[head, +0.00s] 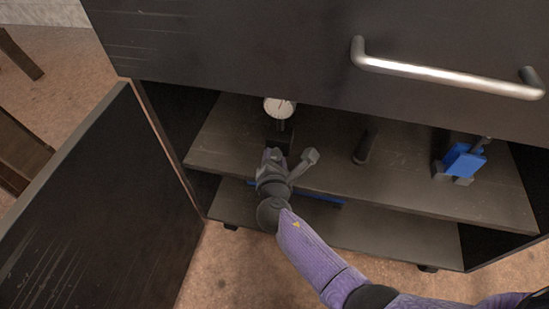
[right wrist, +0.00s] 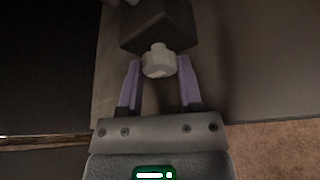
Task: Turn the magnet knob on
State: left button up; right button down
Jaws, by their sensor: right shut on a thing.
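A magnet base (head: 279,138), a dark block with a round white dial gauge (head: 280,107) above it, stands on the upper shelf inside the cabinet. It also shows as a dark block in the right wrist view (right wrist: 158,25). Its pale grey knob (right wrist: 158,62) faces my gripper; in the head view my gripper hides it. My right gripper (head: 272,153) reaches in at the shelf's front, and in the right wrist view its two purple fingers (right wrist: 159,72) are on either side of the knob, shut on it. My left gripper is not in view.
The shelf (head: 335,185) also holds a dark upright cylinder (head: 365,147) and a blue and grey device (head: 463,160) to the right. A blue bar (head: 325,198) lies below. The drawer with a metal handle (head: 445,73) overhangs above; the open door (head: 75,210) stands left.

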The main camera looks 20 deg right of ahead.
jog(key=shift+c, duration=1.3)
grip_release()
